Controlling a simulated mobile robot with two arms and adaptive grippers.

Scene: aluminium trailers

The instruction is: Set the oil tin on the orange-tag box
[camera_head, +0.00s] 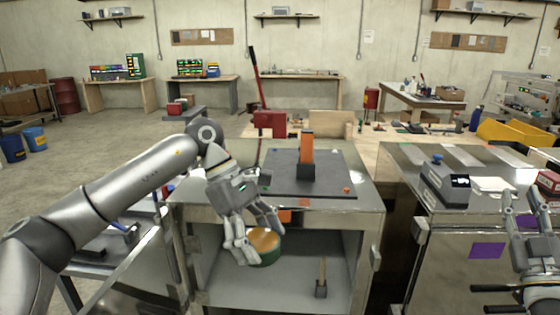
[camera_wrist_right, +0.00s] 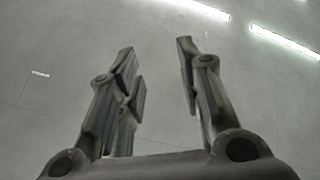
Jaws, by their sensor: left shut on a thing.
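My left gripper (camera_head: 256,236) is shut on a round tin with a green side and an orange-brown top (camera_head: 264,242), likely the oil tin. It holds the tin in front of the open compartment of a metal cabinet. An orange tag (camera_head: 285,216) shows on the cabinet's front, just above the tin; this metal cabinet (camera_head: 345,219) seems to be the orange-tag box. My right gripper (camera_head: 520,210) is at the far right, before another metal cabinet with a purple tag (camera_head: 487,250). In the right wrist view its fingers (camera_wrist_right: 158,50) are apart and empty, above bare floor.
On the orange-tag cabinet's top lies a dark plate (camera_head: 335,178) with an upright orange block (camera_head: 306,150) in a dark holder. A small upright piece (camera_head: 321,280) stands inside the compartment. A grey device (camera_head: 445,185) stands on the right cabinet. The top's right front is mostly bare.

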